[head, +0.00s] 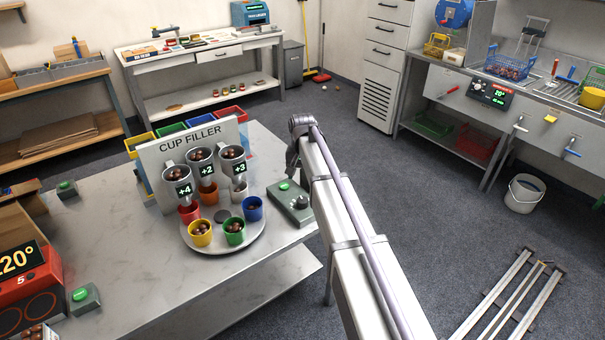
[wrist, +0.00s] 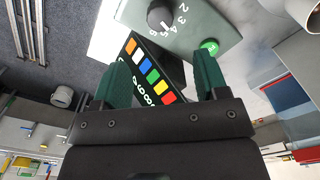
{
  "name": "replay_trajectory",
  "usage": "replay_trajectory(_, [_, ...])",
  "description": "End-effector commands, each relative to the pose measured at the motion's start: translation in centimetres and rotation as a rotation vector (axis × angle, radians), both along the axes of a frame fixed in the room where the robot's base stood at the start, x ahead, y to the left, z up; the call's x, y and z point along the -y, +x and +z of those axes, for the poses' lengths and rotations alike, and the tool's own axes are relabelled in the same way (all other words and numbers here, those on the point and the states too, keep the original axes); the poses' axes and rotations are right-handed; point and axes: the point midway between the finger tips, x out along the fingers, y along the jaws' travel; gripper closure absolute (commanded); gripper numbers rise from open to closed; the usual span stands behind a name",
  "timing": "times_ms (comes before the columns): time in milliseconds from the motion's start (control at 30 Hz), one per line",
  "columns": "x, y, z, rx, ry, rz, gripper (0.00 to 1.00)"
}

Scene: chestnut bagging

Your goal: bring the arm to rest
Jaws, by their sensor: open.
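My arm (head: 350,225) reaches up from the bottom of the head view, its elbow end beside the table's right edge. In the wrist view my gripper (wrist: 165,62) shows two green fingers spread apart, with nothing held between them. Beyond the fingers is a grey control box (wrist: 190,22) with a numbered dial and a green button. A black panel with coloured squares (wrist: 150,72) shows between the fingers. In the head view the control box (head: 290,203) sits at the table's right edge; my gripper cannot be made out clearly there.
The marble-topped table (head: 130,265) carries the cup filler (head: 190,146) and a round turntable (head: 225,240) with several coloured cups holding chestnuts. A red heater (head: 30,285) stands at the left.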

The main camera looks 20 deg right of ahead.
Motion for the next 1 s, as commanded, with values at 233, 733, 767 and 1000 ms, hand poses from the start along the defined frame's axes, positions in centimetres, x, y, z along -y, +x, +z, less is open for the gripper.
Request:
replay_trajectory(233, [0.0, 0.0, -0.2, 0.000, 0.000, 0.000, 0.33])
replay_trajectory(733, [-3.0, -24.4, -0.2, 0.000, -0.001, 0.378, 0.33])
replay_trajectory(767, [-3.2, -26.1, -0.2, 0.000, -0.001, 0.391, 0.33])
replay_trajectory(1000, [-4.2, -30.0, -0.2, 0.000, -0.001, 0.419, 0.33])
